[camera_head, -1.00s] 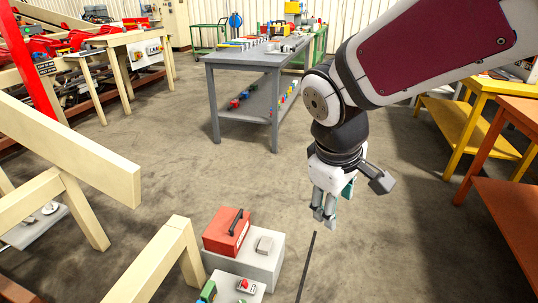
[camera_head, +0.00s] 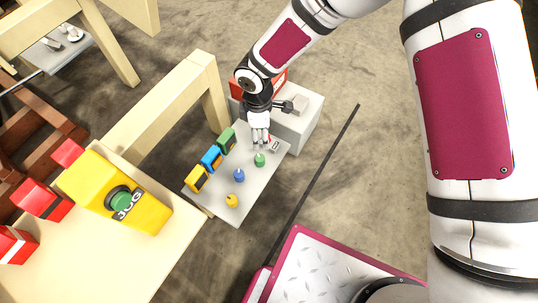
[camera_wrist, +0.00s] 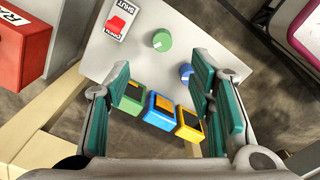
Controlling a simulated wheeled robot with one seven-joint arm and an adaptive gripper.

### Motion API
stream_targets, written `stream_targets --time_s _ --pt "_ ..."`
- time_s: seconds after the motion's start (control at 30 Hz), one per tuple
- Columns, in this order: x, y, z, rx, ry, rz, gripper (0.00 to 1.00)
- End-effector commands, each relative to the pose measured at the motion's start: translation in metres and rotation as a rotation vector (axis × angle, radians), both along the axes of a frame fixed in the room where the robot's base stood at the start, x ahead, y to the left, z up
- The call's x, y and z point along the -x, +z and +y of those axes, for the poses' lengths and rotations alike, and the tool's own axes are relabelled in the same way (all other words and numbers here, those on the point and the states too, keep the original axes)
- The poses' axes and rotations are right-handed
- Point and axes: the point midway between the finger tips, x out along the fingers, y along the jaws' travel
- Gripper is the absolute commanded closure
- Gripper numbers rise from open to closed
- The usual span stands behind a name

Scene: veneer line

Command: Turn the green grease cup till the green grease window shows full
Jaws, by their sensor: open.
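The green grease cup (camera_head: 260,159) is a small round knob on a low grey bench plate. It also shows in the wrist view (camera_wrist: 162,40), beyond the fingertips. The green grease window (camera_head: 227,140) is a green box at the plate's left edge; in the wrist view (camera_wrist: 131,98) it is partly behind the left finger, and I cannot read its level. My gripper (camera_head: 260,147) hangs above the plate, close to the green cup in the head view. In the wrist view its teal-padded fingers (camera_wrist: 160,76) are spread with nothing between them gripped.
Blue (camera_head: 239,175) and yellow (camera_head: 232,201) cups and blue (camera_head: 211,158) and yellow (camera_head: 196,178) windows stand close by. A red lever on an OPEN/SHUT plate (camera_wrist: 117,22) lies beside the green cup. A red box (camera_wrist: 22,45) and cream beam (camera_head: 170,105) flank the plate.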

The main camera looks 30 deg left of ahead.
Motion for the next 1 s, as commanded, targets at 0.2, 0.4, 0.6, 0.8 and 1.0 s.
stream_targets --time_s 0.2,0.4,0.6,0.8,1.0 --pt "0.011 -0.026 0.01 -0.009 0.041 0.018 0.51" --pt "0.011 -0.055 0.009 -0.007 0.038 0.019 0.51" --pt "0.011 -0.095 0.009 -0.007 0.038 0.019 0.51" --pt "0.011 -0.131 0.009 -0.007 0.037 0.019 0.51" --pt "0.01 -0.152 0.009 -0.008 0.037 0.017 0.51"
